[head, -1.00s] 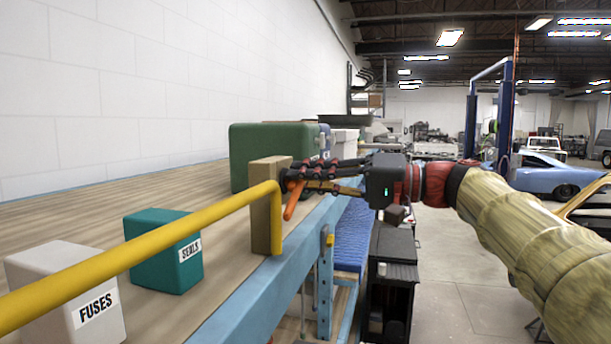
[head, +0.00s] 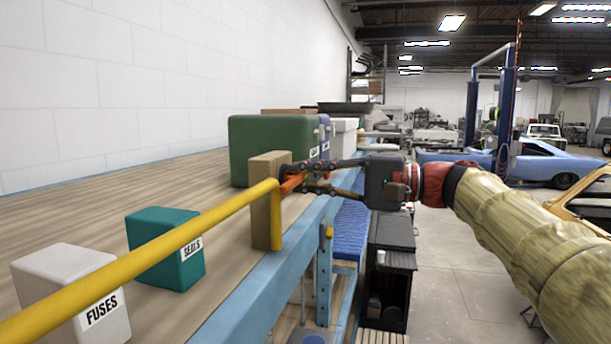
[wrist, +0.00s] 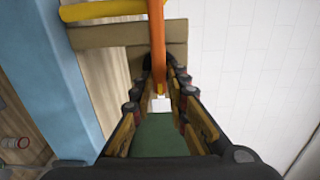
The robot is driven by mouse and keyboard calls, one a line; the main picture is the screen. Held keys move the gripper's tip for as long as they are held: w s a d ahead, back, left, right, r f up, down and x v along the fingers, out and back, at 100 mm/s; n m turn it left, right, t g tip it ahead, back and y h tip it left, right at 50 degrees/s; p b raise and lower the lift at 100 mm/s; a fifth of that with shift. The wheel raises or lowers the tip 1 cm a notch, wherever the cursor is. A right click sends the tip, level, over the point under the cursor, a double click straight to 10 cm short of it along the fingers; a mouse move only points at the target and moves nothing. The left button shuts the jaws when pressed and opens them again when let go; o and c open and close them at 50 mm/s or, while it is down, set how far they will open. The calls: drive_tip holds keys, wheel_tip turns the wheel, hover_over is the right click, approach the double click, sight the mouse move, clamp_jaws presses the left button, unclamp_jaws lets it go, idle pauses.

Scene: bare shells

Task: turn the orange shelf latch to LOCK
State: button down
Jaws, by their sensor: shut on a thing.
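The orange latch (head: 291,184) sits on the face of a tan wooden block (head: 262,225) at the shelf edge. In the head view most of the latch is hidden by my gripper's fingers. My gripper (head: 303,180) reaches in from the right and is shut on the latch handle. In the wrist view the orange latch (wrist: 157,50) runs down from the top edge to between my gripper's fingertips (wrist: 160,78). The tan block (wrist: 125,38) lies behind it. No LOCK marking is readable.
A yellow rail (head: 150,262) crosses in front of the block. A teal SEALS box (head: 160,250) and a white FUSES box (head: 60,285) stand on the wooden shelf. A green box (head: 270,150) stands behind the block.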

drive_tip(key=shift+f, duration=0.1)
drive_tip(key=c, duration=1.8)
unclamp_jaws()
drive_tip(key=shift+c, duration=0.2)
drive_tip(key=shift+d, duration=0.1)
drive_tip(key=v, duration=1.2)
